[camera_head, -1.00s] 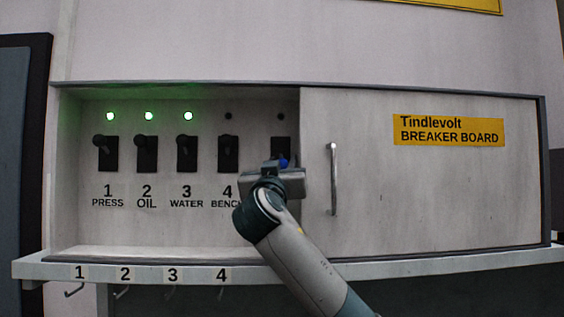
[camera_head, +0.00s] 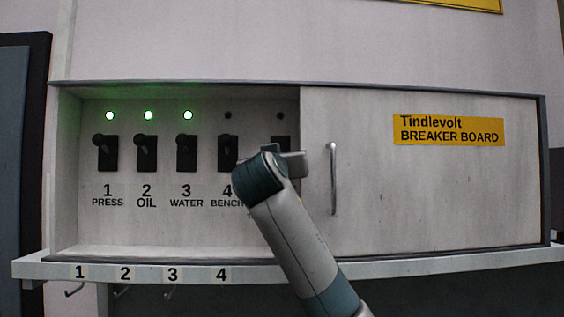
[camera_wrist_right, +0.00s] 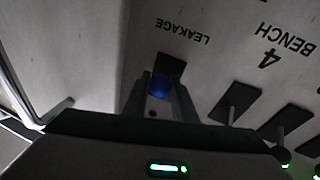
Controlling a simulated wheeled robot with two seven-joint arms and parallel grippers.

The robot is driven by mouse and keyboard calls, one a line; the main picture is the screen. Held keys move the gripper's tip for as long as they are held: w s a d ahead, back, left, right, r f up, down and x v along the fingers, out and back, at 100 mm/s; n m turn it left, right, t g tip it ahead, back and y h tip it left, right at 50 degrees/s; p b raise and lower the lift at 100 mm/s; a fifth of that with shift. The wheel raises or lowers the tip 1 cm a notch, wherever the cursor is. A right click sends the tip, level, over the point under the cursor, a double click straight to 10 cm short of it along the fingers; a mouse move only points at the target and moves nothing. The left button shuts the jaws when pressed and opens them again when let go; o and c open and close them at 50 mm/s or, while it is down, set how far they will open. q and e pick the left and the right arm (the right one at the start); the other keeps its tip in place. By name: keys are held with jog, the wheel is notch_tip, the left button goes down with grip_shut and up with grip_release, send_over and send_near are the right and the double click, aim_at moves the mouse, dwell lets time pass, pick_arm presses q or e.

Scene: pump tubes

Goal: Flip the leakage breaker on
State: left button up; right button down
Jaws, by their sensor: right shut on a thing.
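The leakage breaker is the rightmost switch in the open left part of the board. In the head view only the upper part of its black plate (camera_head: 281,144) shows, and the lamp above it (camera_head: 281,116) is dark. In the right wrist view the LEAKAGE label (camera_wrist_right: 183,31), the black plate (camera_wrist_right: 172,66) and the blue knob (camera_wrist_right: 159,87) show. My right gripper (camera_wrist_right: 161,92) is shut on the blue knob, one finger on each side. In the head view my right wrist hides the knob and fingers. My left gripper is not in view.
Breakers 1 (camera_head: 107,153), 2 (camera_head: 146,153) and 3 (camera_head: 187,153) have green lamps lit; breaker 4 (camera_head: 228,153) has a dark lamp. A panel with an upright handle (camera_head: 333,179) stands close right of my gripper. A numbered ledge (camera_head: 300,265) with hooks runs below.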

jog(key=shift+s+r+n+g+y+p, duration=0.15)
jog(key=shift+r+n+g+y+p, duration=0.2)
jog(key=shift+r+g+p, duration=0.65)
jog(key=shift+r+n+g+p, duration=0.2)
jog(key=shift+n+g+p, duration=0.05)
jog(key=shift+g+p, duration=0.9)
jog(key=c, duration=1.7)
grip_release()
jog(key=shift+c, duration=0.2)
jog(key=shift+f, duration=0.1)
